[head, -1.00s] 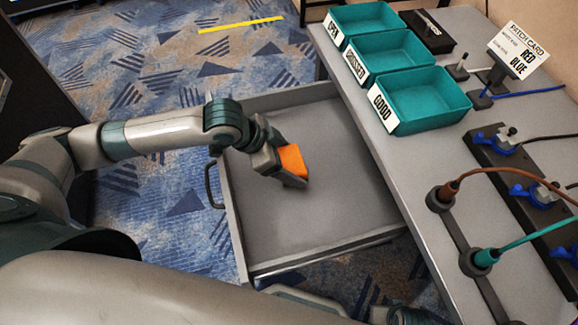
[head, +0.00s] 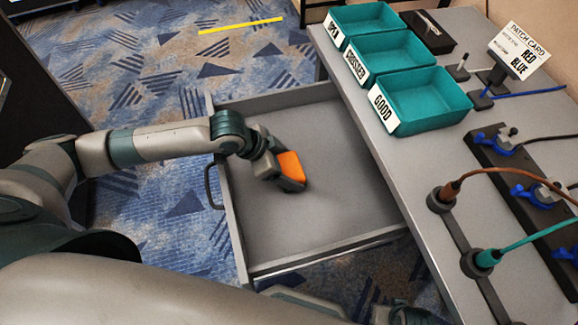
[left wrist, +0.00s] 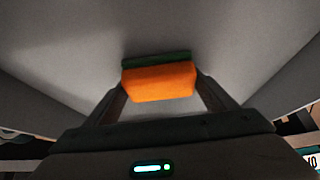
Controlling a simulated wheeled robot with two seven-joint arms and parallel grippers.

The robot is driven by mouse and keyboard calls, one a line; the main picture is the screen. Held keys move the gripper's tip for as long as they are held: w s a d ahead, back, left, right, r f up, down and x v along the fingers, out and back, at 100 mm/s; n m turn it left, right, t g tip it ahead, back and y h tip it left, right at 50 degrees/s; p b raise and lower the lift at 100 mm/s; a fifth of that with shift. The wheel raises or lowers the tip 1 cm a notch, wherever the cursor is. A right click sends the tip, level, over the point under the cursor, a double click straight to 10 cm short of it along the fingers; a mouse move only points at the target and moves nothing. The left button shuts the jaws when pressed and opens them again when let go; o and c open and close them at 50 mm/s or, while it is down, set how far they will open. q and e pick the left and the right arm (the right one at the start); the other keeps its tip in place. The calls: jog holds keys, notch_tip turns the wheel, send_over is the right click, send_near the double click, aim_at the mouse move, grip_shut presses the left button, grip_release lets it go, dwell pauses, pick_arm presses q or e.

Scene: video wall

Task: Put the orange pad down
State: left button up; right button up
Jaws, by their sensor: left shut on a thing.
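The orange pad (head: 291,166) is in my left gripper (head: 281,176), inside the open grey drawer (head: 330,215). In the left wrist view the orange pad (left wrist: 158,83) has a dark green layer along its far side, and both fingers of my left gripper (left wrist: 160,92) close on its ends. The pad is low over the drawer floor; I cannot tell whether it touches it. My right gripper cannot be made out in these views.
The drawer's near rim and handle (head: 210,186) stand left of the pad. The drawer floor around the pad is bare. On the desk (head: 400,160) to the right are teal bins (head: 420,97), a card stand (head: 517,50) and cables.

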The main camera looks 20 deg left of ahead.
pick_arm(q)
jog(key=shift+f, duration=0.1)
pick_arm(e)
jog(key=shift+s+f, duration=0.15)
jog(key=shift+s, duration=0.15)
pick_arm(q)
jog(key=o, duration=1)
pick_arm(e)
jog(key=shift+f, duration=0.1)
jog(key=shift+w, duration=0.1)
pick_arm(q)
jog(key=shift+a+r, duration=0.15)
jog(key=shift+r, duration=0.15)
jog(key=v, duration=1.1)
jog(key=shift+s+r+p, duration=0.2)
jog(key=shift+r+p, duration=0.05)
jog(key=shift+p, duration=0.15)
pick_arm(e)
notch_tip(320, 180, down, 2)
jog(key=shift+d+f, duration=0.1)
pick_arm(q)
jog(key=shift+a, duration=0.1)
pick_arm(e)
jog(key=shift+w, duration=0.15)
